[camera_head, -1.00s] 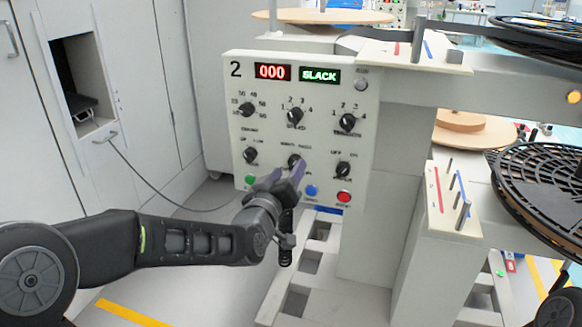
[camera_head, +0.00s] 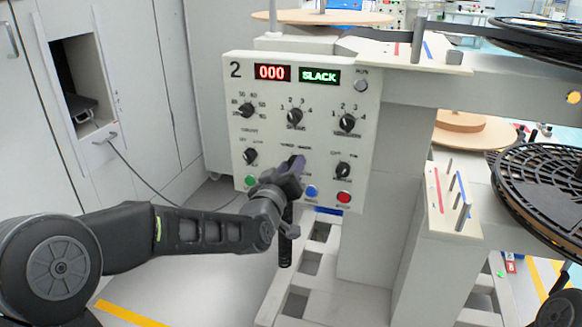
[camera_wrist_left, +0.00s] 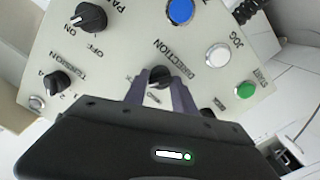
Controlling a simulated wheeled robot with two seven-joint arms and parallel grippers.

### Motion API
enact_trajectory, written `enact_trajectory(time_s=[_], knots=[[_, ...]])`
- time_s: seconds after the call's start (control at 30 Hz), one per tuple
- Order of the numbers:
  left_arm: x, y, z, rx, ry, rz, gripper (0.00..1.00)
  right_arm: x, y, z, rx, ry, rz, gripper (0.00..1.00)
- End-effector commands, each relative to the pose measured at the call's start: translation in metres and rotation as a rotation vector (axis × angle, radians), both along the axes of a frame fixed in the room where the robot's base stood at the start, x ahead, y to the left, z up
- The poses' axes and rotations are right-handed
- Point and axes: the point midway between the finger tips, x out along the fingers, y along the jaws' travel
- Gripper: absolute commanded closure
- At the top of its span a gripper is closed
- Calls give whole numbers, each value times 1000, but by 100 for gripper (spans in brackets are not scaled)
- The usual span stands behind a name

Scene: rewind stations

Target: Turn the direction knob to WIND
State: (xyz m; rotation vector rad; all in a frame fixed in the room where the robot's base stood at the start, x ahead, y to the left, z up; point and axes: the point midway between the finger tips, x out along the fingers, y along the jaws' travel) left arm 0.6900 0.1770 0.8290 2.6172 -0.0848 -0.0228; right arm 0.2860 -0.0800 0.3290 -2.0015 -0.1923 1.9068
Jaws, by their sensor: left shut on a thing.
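The direction knob (camera_wrist_left: 159,75) is a black round knob beneath the DIRECTION label in the left wrist view, where the panel appears upside down. My left gripper (camera_wrist_left: 163,88) is shut on it, with a purple-grey finger on each side. In the head view my left gripper (camera_head: 292,166) is at the lower middle of the control panel (camera_head: 234,135) and hides the knob. The direction that the knob points cannot be read. The panel is marked 2, with a red display (camera_head: 272,73) reading 000 and a green display (camera_head: 319,76) reading SLACK. My right gripper is not seen.
Other black knobs surround it, including the lower right knob (camera_head: 342,170). The green (camera_head: 251,181), blue (camera_head: 311,192) and red (camera_head: 344,198) buttons are close below. Black reels (camera_head: 535,185) stand at the right. A grey cabinet (camera_head: 170,90) is at the left.

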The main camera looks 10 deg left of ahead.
Motion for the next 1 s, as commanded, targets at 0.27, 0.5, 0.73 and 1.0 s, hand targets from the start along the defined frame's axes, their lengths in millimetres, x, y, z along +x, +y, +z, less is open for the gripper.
enact_trajectory(time_s=[0.27, 0.5, 0.73, 1.0], knots=[[0, 0, 0, 0, 0, 0, 100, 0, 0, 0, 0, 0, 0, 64], [0, 0, -1, -9, 0, -1, 100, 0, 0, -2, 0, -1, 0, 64], [0, 0, -3, -69, 4, 1, 100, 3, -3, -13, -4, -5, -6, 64], [0, 1, -6, -235, 13, 0, 100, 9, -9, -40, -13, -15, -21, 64]])
